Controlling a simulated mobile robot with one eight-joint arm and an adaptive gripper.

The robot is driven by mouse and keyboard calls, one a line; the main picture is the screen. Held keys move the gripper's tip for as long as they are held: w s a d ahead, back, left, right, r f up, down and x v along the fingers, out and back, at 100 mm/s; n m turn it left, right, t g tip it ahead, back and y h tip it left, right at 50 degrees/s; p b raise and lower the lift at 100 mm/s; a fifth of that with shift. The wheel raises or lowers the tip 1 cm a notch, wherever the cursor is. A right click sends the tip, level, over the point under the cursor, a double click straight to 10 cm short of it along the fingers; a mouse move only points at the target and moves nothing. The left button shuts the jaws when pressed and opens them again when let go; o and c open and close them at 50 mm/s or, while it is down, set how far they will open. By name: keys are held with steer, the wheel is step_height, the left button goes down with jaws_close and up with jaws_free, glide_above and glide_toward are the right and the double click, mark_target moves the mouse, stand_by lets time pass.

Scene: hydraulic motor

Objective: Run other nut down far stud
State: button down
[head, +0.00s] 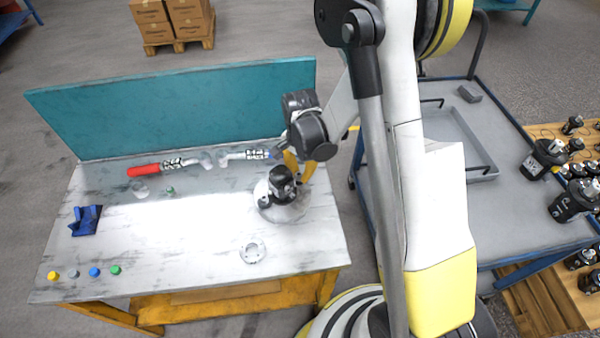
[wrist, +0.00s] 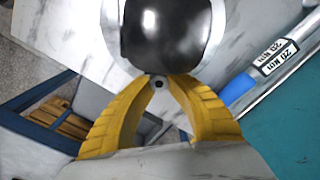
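The black hydraulic motor (head: 283,185) stands on a round light plate (head: 290,213) on the workbench. In the wrist view its dark rounded body (wrist: 175,35) fills the top middle. My gripper (head: 297,168) reaches down at the motor's far side. In the wrist view the yellow fingers of my gripper (wrist: 158,82) arch together, their tips close on a small grey nut (wrist: 158,80) with a dark centre, right beside the motor body. The stud under it cannot be made out. The other nut is not distinguishable in either view.
A red-handled wrench (head: 145,170) and a blue-handled wrench (head: 255,154) lie along the bench's back, before the teal panel (head: 180,108). A blue holder (head: 86,219), small coloured caps (head: 95,272) and a loose ring (head: 253,251) lie on the bench. The left front middle is clear.

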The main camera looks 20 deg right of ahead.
steer(key=m+b, duration=0.1)
steer(key=m, duration=0.2)
steer(key=shift+s+f+m+b, duration=0.1)
steer(key=shift+f+m+b, duration=0.1)
steer(key=shift+m+b, duration=0.15)
steer(key=shift+r+m, duration=0.15)
steer(key=shift+m, duration=0.9)
steer(key=m+b, duration=0.1)
steer(key=m, duration=0.1)
steer(key=shift+s+m, duration=0.15)
steer(key=shift+m, duration=0.15)
steer(key=c, duration=1.5)
jaws_free()
steer(key=shift+c, duration=0.2)
steer(key=shift+r, duration=0.1)
